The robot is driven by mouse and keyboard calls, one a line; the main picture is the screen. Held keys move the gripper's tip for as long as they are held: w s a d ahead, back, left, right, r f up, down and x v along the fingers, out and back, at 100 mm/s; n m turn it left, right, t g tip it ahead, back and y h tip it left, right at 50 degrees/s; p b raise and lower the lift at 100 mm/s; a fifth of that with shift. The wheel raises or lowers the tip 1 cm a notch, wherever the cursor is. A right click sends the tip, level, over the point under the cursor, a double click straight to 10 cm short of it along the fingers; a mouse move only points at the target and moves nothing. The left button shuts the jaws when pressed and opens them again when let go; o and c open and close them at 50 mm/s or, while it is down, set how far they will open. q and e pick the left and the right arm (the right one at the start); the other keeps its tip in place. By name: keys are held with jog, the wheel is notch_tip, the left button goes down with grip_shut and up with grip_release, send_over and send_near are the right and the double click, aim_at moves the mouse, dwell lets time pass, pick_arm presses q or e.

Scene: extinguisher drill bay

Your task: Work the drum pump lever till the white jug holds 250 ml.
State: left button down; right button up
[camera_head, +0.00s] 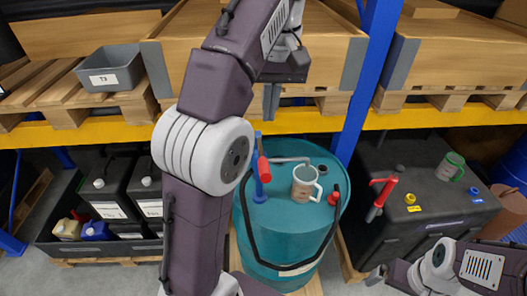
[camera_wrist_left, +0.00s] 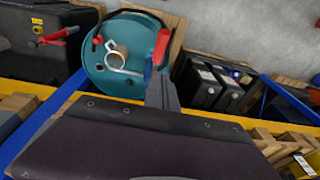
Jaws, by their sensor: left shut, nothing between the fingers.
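A teal drum (camera_head: 272,232) stands in the middle, with a blue drum pump (camera_head: 258,187) on its top. The pump's red lever grip (camera_head: 264,169) hangs down beside the pump body; it also shows in the left wrist view (camera_wrist_left: 162,46). A pale jug (camera_head: 304,184) with a handle stands on the drum under the grey spout (camera_head: 290,160). Its fill level cannot be read. My left gripper (camera_head: 271,112) is shut and empty, pointing down above the back of the drum, apart from the lever. My right gripper (camera_head: 376,275) is low at the right, its fingers too small to judge.
A black tank (camera_head: 435,215) with a red-handled valve (camera_head: 383,190) and a green mug (camera_head: 450,166) is at the right. Black canisters (camera_head: 108,187) stand at the left. A yellow shelf beam (camera_head: 420,119) and blue upright (camera_head: 367,80) are close behind my left gripper.

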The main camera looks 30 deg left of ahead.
pick_arm(q)
jog(key=b, duration=0.5)
send_over(265, 165)
notch_tip(265, 165, down, 12)
jog(key=shift+d+f, duration=0.15)
jog(key=shift+f, duration=0.1)
jog(key=shift+d+f, duration=0.25)
jog(key=shift+f, duration=0.35)
jog(key=shift+s, duration=0.1)
pick_arm(e)
jog(key=f, duration=0.3)
jog(key=w+f, duration=0.1)
jog(key=f, duration=0.1)
jog(key=shift+d, duration=0.35)
pick_arm(q)
jog(key=shift+a, duration=0.2)
pick_arm(e)
jog(key=shift+s+a, duration=0.1)
pick_arm(q)
jog(key=shift+f, duration=0.1)
